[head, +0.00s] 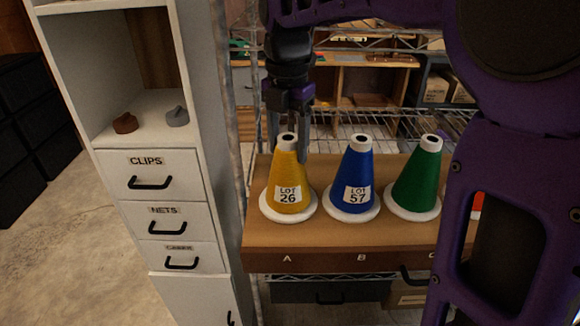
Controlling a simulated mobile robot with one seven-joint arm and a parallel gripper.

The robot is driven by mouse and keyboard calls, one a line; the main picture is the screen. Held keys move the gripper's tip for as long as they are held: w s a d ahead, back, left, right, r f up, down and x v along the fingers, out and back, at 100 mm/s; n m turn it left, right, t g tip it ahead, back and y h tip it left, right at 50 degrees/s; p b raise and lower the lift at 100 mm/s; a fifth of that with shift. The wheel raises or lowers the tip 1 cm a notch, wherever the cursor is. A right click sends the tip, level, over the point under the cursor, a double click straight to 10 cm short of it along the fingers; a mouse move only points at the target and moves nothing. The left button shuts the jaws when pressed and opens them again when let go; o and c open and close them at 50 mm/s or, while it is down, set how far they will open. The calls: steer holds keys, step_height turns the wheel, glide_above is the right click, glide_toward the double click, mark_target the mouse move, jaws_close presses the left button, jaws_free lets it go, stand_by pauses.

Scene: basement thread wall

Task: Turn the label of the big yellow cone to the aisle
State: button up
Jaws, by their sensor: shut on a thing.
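The big yellow cone (287,174) stands upright on a white base at the left of the wooden shelf, above the letter A. Its white label, reading LOT 26 (288,195), faces my camera. My gripper (289,132) points down from above and is shut on the yellow cone near its white top. One finger shows along the cone's right side; the other is mostly hidden.
A blue cone (358,178) labelled LOT 57 stands close to the right, above B. A green cone (418,180) with no label showing stands further right. A white drawer cabinet (157,215) stands to the left. Wire shelving (375,126) lies behind.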

steer(key=shift+w+a, duration=0.15)
steer(key=o, duration=1.3)
steer(key=shift+f, duration=0.15)
steer(key=shift+o, duration=0.2)
